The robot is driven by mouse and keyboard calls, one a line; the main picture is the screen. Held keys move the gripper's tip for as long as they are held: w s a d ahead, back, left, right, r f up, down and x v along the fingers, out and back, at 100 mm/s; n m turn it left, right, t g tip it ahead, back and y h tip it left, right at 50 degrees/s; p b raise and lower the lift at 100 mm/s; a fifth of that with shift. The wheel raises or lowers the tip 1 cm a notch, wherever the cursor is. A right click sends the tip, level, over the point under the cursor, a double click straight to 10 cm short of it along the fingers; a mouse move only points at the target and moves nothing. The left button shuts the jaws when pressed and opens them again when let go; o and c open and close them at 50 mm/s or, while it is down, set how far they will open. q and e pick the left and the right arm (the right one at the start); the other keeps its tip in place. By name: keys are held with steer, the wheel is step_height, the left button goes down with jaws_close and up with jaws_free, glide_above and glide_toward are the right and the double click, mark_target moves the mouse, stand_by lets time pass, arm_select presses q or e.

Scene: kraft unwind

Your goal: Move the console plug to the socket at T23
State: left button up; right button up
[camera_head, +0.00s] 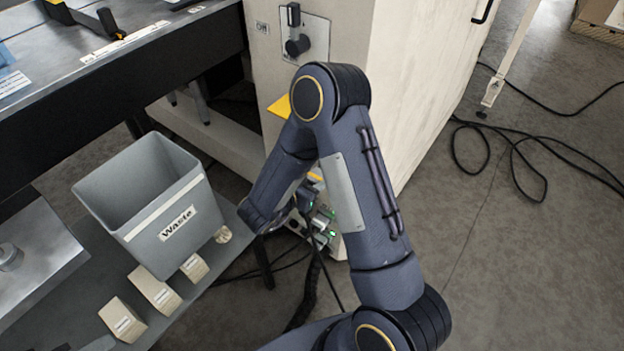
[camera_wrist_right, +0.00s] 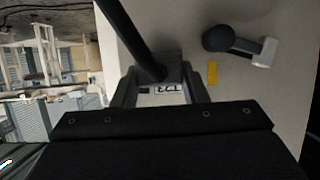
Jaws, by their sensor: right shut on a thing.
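My right gripper (camera_wrist_right: 158,76) is shut on the dark console plug (camera_wrist_right: 173,71) in the right wrist view. A thick black cable (camera_wrist_right: 138,38) runs from the plug towards the upper left. A small white label reading T23 (camera_wrist_right: 167,88) shows just below the plug, between the fingers. The T23 socket itself is hidden, and I cannot tell whether the plug is seated in it. In the head view my right forearm reaches down beside the cabinet's low socket area (camera_head: 325,218), which has green lights; the fingers there are hard to make out. My left gripper is not in view.
A pale cabinet (camera_head: 395,90) carries a dark rotary knob (camera_head: 298,45). A grey Waste bin (camera_head: 150,205) stands left of my forearm with several beige blocks in front. Loose black cables (camera_head: 515,150) lie on the right floor, which is otherwise mostly clear.

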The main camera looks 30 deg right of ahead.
steer(key=shift+w+d+p, duration=0.35)
steer(key=shift+d+p, duration=0.25)
steer(key=shift+d, duration=0.25)
stand_by(1.4)
steer(key=o, duration=1.3)
steer(key=shift+c, duration=0.2)
steer(key=v, duration=0.8)
steer(key=shift+p, duration=0.4)
